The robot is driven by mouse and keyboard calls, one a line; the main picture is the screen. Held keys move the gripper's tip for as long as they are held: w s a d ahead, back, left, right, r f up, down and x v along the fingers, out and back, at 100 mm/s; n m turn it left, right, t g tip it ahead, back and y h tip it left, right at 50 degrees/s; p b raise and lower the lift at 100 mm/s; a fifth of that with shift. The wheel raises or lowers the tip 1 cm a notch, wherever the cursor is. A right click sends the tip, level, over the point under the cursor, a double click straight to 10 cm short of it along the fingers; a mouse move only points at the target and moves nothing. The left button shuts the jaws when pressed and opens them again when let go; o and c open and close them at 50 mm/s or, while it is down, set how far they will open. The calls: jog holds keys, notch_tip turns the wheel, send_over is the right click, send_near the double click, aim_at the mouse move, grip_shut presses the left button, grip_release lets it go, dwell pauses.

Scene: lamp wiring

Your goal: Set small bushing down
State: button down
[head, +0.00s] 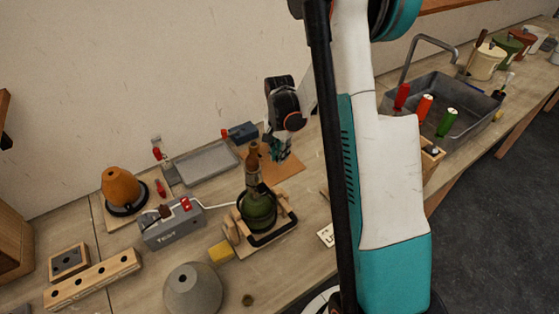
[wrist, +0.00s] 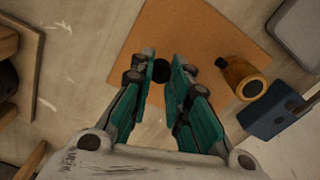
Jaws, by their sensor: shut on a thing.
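My gripper (head: 279,152) is shut on a small dark round piece, which I take to be the small bushing (wrist: 161,71). In the wrist view the bushing sits between the tips of the two teal fingers, over the orange-brown mat (wrist: 190,32). The mat (head: 286,172) also shows below the gripper in the head view. I cannot tell whether the bushing touches the mat or hangs above it. In the head view the fingers hide the bushing.
A wood-coloured cylinder (wrist: 243,80) and a blue block (wrist: 272,112) lie at the mat's right edge in the wrist view. The green bottle lamp (head: 260,212) stands in a wooden cradle in front. A grey tray (head: 207,164) is to the left. Much of the mat is bare.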

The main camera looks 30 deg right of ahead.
jog(key=shift+f, duration=1.45)
jog(key=shift+f+b, duration=0.1)
jog(key=shift+b, duration=0.2)
jog(key=shift+f, duration=0.15)
jog(key=c, duration=1.5)
grip_release()
jog(key=shift+c, duration=0.2)
notch_tip(320, 180, up, 12)
jog(key=p, duration=0.2)
jog(key=shift+r+p, duration=0.25)
jog(key=shift+p, duration=0.05)
